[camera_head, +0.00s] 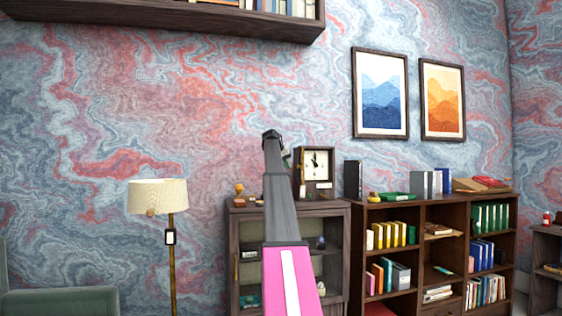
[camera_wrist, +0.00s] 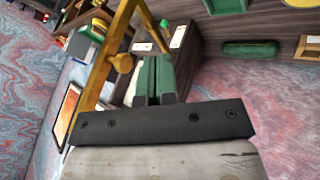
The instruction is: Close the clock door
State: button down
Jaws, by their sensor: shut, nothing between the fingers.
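The clock (camera_head: 316,180) is a dark wooden box with a white dial, standing on top of a low cabinet. In the wrist view, a gold frame bar (camera_wrist: 105,72) with a round knob crosses left of my fingers; it looks like part of the clock door, standing open. The door cannot be made out in the head view, where my arm covers the area left of the clock. My gripper (camera_wrist: 154,80) has green fingers that are together and empty, beside the gold frame on its knob side. I cannot tell whether they touch it. In the head view the fingers are mostly hidden.
The cabinet (camera_head: 335,209) also carries small ornaments left of my arm. A bookcase (camera_head: 417,212) with books stands to its right, and a floor lamp (camera_head: 158,197) to its left. A wall shelf (camera_head: 225,22) hangs above. Two framed pictures hang at the right.

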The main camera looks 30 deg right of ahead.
jog(key=shift+s+d+r, duration=0.1)
jog(key=shift+s+d, duration=0.25)
jog(key=shift+d, duration=0.25)
jog(key=shift+s+d+r, duration=0.1)
jog(key=shift+s+d, duration=0.25)
jog(key=shift+d, duration=0.25)
jog(key=shift+s, duration=0.1)
